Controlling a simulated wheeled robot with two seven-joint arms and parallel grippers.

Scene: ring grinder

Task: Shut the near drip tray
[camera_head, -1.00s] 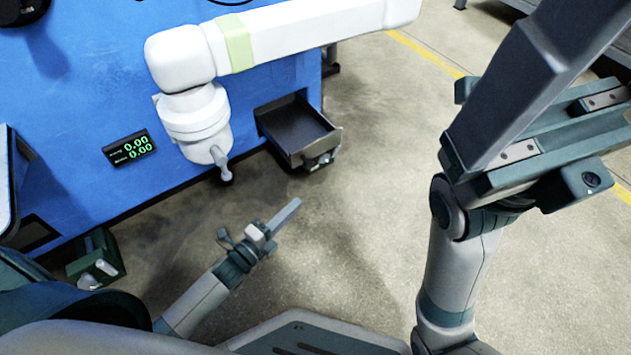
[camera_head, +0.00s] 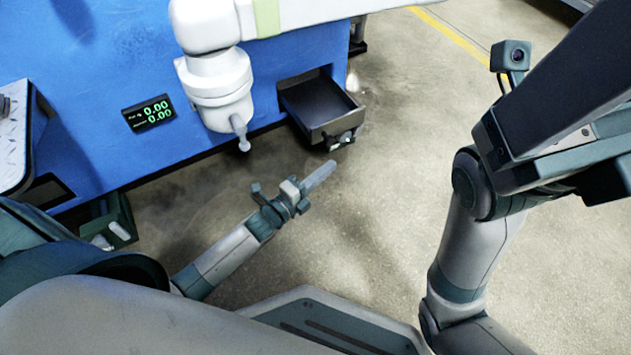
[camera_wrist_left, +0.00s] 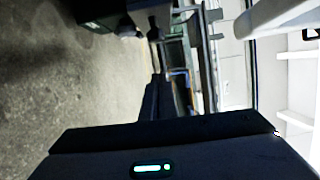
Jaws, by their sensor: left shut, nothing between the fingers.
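A second green box-like tray (camera_head: 118,222) sticks out low at the left, closer to my body and partly hidden by my arm. I cannot tell which one the task calls near. My left gripper (camera_head: 330,166) is shut and empty, its fingers pointing up-right just below the first tray's front, apparently apart from it. The fingers also show in the left wrist view (camera_wrist_left: 160,98). Part of my right gripper (camera_head: 565,95) is large at the right edge, its fingertips out of frame.
The blue machine (camera_head: 90,110) fills the upper left, with a display (camera_head: 148,113) on it. A white robot arm (camera_head: 215,85) hangs in front, left of the first tray. Open concrete floor (camera_head: 400,150) lies to the right.

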